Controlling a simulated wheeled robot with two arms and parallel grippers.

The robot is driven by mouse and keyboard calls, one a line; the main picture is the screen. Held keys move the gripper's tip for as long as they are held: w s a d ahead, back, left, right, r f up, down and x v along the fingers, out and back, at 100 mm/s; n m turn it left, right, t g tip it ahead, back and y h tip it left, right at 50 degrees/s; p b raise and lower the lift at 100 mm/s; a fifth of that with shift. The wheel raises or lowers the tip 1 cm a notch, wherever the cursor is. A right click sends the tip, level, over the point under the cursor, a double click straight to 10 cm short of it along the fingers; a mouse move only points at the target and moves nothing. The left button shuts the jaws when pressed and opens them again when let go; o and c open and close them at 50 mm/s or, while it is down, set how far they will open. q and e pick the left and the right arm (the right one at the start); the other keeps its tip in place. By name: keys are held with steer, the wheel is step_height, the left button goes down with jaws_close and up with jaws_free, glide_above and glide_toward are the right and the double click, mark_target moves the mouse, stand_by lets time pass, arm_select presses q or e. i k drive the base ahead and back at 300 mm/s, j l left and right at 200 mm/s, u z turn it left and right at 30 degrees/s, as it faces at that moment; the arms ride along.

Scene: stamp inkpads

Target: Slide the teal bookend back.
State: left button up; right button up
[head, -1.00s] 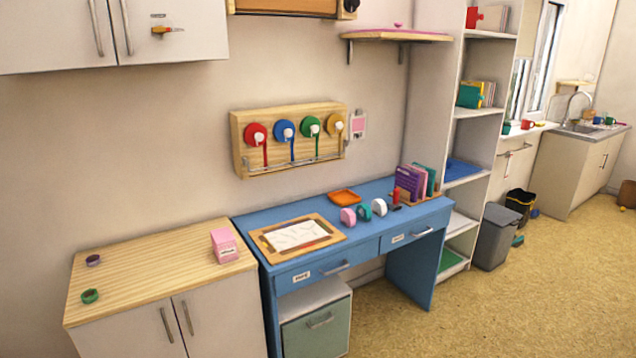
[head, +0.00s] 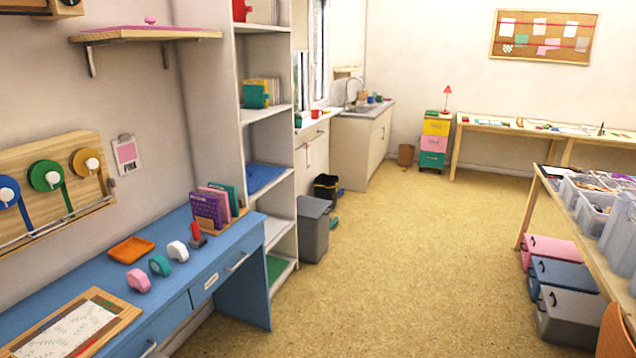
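The teal bookend (head: 255,96) stands on a middle shelf of the tall white shelf unit (head: 212,110). It is at the front left of a short row of upright books (head: 267,88), close to the shelf's front edge. Whether it touches the books I cannot tell at this size. Neither of my grippers is in view.
A blue desk (head: 190,262) with tape dispensers and an orange tray (head: 130,250) stands left of the shelf unit. A grey bin (head: 312,228) stands at the unit's right. Open floor (head: 400,270) lies in the middle. A table (head: 590,235) with boxes below is at right.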

mark_target(254, 97)
steer(key=i+l+z, duration=0.1)
steer(key=i+z, duration=0.6)
steer(key=i, duration=0.2)
steer(key=i+u, duration=0.25)
steer(key=i, duration=0.25)
steer(key=i+u, duration=0.3)
steer(key=i, duration=0.25)
steer(key=i+l+u, duration=0.25)
steer(key=i, duration=0.25)
